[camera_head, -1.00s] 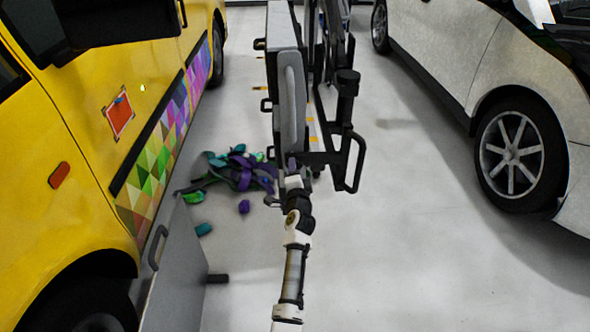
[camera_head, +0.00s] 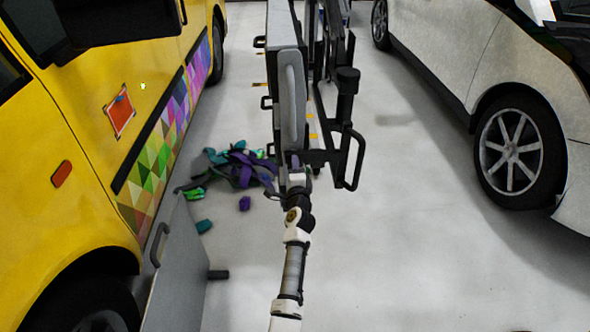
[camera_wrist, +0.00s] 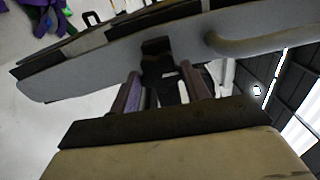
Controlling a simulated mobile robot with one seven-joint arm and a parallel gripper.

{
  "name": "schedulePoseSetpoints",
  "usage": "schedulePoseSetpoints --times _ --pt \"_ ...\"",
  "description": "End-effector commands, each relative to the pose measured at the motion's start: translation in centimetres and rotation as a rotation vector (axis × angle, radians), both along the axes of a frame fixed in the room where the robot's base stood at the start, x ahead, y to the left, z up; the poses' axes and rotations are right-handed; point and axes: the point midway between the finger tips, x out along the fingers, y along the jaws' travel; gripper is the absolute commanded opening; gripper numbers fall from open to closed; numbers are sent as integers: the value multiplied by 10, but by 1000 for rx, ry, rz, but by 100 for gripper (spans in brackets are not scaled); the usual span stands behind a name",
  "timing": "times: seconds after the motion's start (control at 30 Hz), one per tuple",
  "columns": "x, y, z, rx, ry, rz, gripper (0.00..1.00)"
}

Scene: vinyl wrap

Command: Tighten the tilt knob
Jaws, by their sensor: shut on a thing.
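The tilt knob (camera_wrist: 157,52) is a dark, blocky piece on the edge of a grey panel, seen in the wrist view. My gripper (camera_wrist: 163,80) has its two fingers on either side of it and is shut on it. The fingers partly cover the knob, and its exact shape is hard to make out. In the head view, my gripper (camera_head: 296,162) reaches the lower end of the upright grey panel (camera_head: 287,55). The knob itself is hidden there.
A black frame with a looped handle (camera_head: 355,165) stands close right of my gripper. A yellow van (camera_head: 75,130) is at left, with a grey panel (camera_head: 185,265) leaning beside it. Purple and green scraps (camera_head: 240,170) lie on the floor. A white car (camera_head: 450,60) is at right, beyond clear floor.

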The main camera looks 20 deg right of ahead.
Motion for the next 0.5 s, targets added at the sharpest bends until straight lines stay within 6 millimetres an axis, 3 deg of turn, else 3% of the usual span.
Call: schedulePoseSetpoints --times 0.07,0.1,0.23,0.5 --pt "0 0 -1 2 0 1 24" --pt "0 0 -1 2 0 1 52" --pt "0 0 -1 1 1 0 68" --pt "-1 0 0 0 0 0 68"
